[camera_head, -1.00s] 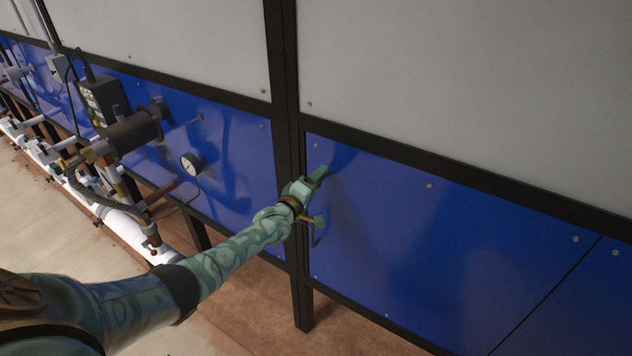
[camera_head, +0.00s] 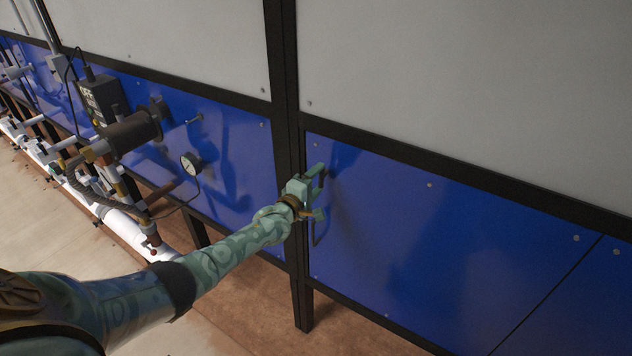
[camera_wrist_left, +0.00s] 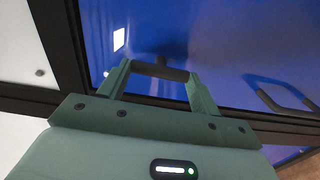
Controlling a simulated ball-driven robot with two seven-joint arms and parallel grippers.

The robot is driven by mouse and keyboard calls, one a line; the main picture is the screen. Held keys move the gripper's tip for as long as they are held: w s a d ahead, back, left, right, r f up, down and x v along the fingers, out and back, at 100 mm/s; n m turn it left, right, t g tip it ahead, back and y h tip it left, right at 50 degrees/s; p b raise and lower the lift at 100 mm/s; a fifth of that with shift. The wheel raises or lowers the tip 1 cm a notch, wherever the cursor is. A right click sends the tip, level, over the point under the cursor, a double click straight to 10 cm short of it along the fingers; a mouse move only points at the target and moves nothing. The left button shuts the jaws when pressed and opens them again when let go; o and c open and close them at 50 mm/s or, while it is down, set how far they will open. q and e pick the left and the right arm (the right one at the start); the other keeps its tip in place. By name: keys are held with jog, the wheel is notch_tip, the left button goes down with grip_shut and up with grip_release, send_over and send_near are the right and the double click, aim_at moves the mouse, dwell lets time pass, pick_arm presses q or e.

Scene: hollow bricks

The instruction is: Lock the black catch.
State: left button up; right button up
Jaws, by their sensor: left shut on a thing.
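The black catch (camera_wrist_left: 160,70) shows in the left wrist view as a short dark bar spanning the gap between my fingertips, in front of the blue panel. My left gripper (camera_wrist_left: 160,82) is shut on it, one finger at each end. In the head view, my left gripper (camera_head: 319,192) is at the upper left part of the blue panel (camera_head: 430,250), beside the black upright post. A dark piece of the catch (camera_head: 322,182) shows between the fingers there. The gripper hides part of the catch, and I cannot tell whether it is locked. My right gripper is not in view.
A black bent handle (camera_wrist_left: 282,98) sticks out from the panel just beside the gripper. A black post (camera_head: 285,110) stands left of the panel. Pipes, a pressure gauge (camera_head: 190,163) and a dark cylinder (camera_head: 130,132) lie to the left. The panel's right side is clear.

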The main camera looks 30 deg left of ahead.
pick_arm(q)
jog(key=o, duration=1.4)
jog(key=s, duration=0.5)
jog(key=s+a+p, duration=0.1)
jog(key=s, duration=0.4)
jog(key=s+p, duration=0.1)
jog(key=s, duration=0.5)
jog(key=shift+s+a, duration=0.1)
jog(key=shift+a, duration=0.1)
